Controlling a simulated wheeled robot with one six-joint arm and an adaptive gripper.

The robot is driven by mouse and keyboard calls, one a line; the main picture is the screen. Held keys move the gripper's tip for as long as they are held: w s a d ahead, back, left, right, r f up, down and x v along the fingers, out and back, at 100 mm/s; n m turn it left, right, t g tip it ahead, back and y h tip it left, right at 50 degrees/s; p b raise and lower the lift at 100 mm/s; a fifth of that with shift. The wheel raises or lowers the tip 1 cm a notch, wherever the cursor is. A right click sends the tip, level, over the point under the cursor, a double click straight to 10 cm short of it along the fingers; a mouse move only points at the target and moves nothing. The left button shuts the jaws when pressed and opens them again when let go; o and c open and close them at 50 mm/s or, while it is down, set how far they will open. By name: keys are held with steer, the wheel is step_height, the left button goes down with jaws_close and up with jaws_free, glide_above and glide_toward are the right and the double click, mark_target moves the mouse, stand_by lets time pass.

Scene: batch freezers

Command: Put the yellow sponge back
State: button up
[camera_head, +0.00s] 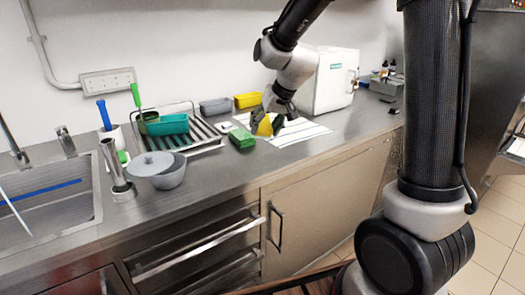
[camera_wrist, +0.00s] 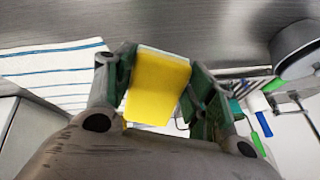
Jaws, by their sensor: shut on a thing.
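The yellow sponge (camera_wrist: 158,88) is held between the two fingers of my gripper (camera_wrist: 160,66) in the wrist view. In the head view the sponge (camera_head: 265,127) shows under my gripper (camera_head: 272,122), over the left part of a white striped cloth (camera_head: 300,135). Whether the sponge touches the cloth or counter is hard to tell.
A dish rack (camera_head: 205,140) with a teal tray (camera_head: 173,124) stands left of the green sponge. A grey lidded pot (camera_head: 170,176) sits nearer the front, beside the sink (camera_head: 60,205). A white box (camera_head: 331,82) stands right of my gripper. The counter's front strip (camera_head: 290,163) is clear.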

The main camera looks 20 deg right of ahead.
step_height(320, 180, down, 8)
steer(key=shift+r, duration=0.2)
steer(key=o, duration=0.9)
steer(key=shift+f, duration=0.1)
steer(key=v, duration=1.1)
steer(key=s+d+r+h, duration=0.1)
steer(key=s+d, duration=0.3)
steer(key=s, duration=0.4)
steer(key=s+d+r+h, duration=0.1)
steer(key=s+d+r, duration=0.2)
steer(key=s, duration=0.6)
steer(key=s+d+r, duration=0.3)
steer(key=s+d, duration=0.2)
steer(key=s, duration=0.4)
steer(key=shift+g+h, duration=0.4)
